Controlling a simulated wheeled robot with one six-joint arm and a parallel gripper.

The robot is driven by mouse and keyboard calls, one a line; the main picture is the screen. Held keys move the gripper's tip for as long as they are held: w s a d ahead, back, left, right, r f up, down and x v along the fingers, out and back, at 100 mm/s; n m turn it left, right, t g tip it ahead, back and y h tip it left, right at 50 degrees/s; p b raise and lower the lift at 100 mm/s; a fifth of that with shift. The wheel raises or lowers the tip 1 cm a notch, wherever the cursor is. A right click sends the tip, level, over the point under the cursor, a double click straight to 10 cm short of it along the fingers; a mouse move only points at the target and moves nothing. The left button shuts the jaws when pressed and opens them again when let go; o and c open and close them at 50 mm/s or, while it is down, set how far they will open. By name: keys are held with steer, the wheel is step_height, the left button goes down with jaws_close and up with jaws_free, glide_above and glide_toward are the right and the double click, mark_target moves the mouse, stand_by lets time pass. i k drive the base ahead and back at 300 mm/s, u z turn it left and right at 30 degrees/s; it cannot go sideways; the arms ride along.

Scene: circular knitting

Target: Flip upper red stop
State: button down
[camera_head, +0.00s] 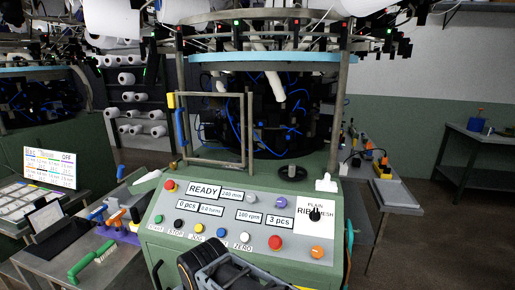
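A red round button (169,185) sits at the upper left of the sloped control panel (175,250), beside the READY display (204,191). A second red button (275,242) sits lower, right of the white ZERO button. Small red marks (343,28) also show on the machine's upper ring; they are too small to make out as stops. My dark gripper (205,258) is at the bottom centre, in front of the panel's lower edge and below the buttons. It appears clear of both red buttons. Its fingertips are hard to make out, and whether it is open or shut is unclear.
A selector knob (315,214) and an orange button (316,252) are at the panel's right. A tool table (75,250) is at left, with a green brush (93,261). Open floor (430,245) lies at right.

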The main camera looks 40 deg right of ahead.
mark_target(169, 185)
steer(key=z, duration=1.55)
steer(key=k, duration=0.8)
steer(key=u, duration=0.15)
